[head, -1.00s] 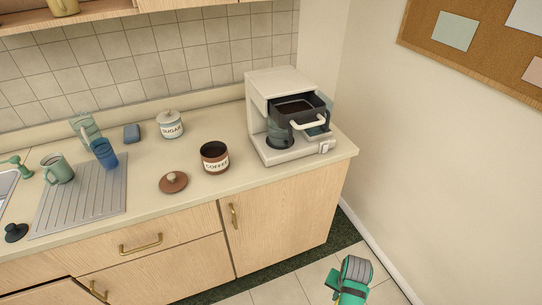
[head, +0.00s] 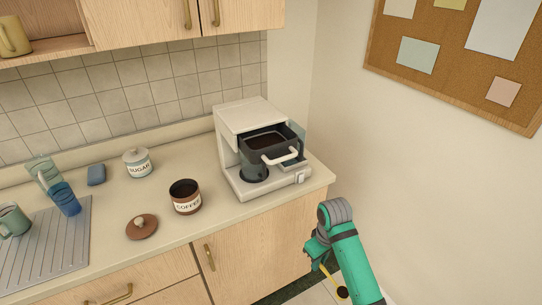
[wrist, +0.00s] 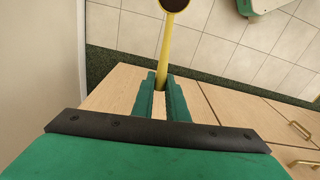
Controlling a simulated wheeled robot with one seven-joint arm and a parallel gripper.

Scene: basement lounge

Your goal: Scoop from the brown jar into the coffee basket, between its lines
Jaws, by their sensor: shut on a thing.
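The brown jar labelled COFFEE (head: 186,203) stands open on the counter, dark inside. Its brown lid (head: 142,227) lies beside it at the front left. The dark coffee basket (head: 254,150) with a white handle sits pulled out of the white coffee maker (head: 240,118). Dark brown stuff shows inside it; its lines are too small to make out. My gripper (head: 318,260) is in front of the cabinet, below and right of the machine. It is shut on a yellow scoop (wrist: 165,55), whose handle is between the fingers. The scoop's bowl (head: 342,292) looks dark brown inside.
A glass carafe sits under the basket. The wall is close on the right. The counter's front edge lies between my gripper and the jar.

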